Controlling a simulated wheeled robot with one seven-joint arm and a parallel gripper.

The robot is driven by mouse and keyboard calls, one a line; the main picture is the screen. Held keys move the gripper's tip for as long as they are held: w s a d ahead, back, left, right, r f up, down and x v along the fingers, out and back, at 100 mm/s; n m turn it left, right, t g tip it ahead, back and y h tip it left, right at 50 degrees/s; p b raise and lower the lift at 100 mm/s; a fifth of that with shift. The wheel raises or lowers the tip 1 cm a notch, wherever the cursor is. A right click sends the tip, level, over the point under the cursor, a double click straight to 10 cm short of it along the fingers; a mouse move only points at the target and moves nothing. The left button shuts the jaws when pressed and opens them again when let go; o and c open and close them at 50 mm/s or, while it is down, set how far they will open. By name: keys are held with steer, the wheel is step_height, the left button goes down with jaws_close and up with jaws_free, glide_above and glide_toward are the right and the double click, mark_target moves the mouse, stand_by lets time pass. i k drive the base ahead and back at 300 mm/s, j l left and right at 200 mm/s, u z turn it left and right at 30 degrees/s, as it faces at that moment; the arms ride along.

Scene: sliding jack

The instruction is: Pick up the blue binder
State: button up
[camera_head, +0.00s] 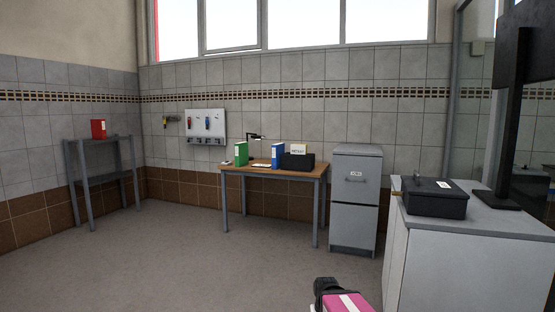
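The blue binder (277,155) stands upright on the wooden table (240,170) against the far wall. It stands just left of a black box (302,162) with a labelled card in it. A green binder (241,153) stands on the same table, further left. A black and pink part with a white stripe (345,302) shows at the bottom edge and may belong to my arm. My gripper's fingers cannot be made out, and nothing touches the blue binder.
A grey cabinet (356,205) stands right of the table. A white counter (450,260) with a black case (432,197) and a dark monitor (513,100) fills the right side. A shelf (90,186) with a red object (98,129) stands far left. The floor (190,260) before the table is clear.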

mark_target(278, 150)
steer(key=i+u, duration=0.1)
steer(key=u, duration=0.7)
steer(key=i, duration=4.55)
steer(key=i+j+z, duration=0.1)
steer(key=i, duration=0.35)
steer(key=i+j+z, duration=0.1)
steer(key=i, duration=0.35)
steer(key=i+j+z, duration=0.1)
steer(key=i+j, duration=0.15)
steer(key=i, duration=0.2)
steer(key=i+j+z, duration=0.1)
steer(key=i, duration=0.35)
steer(key=j+z, duration=0.1)
steer(key=z, duration=1.9)
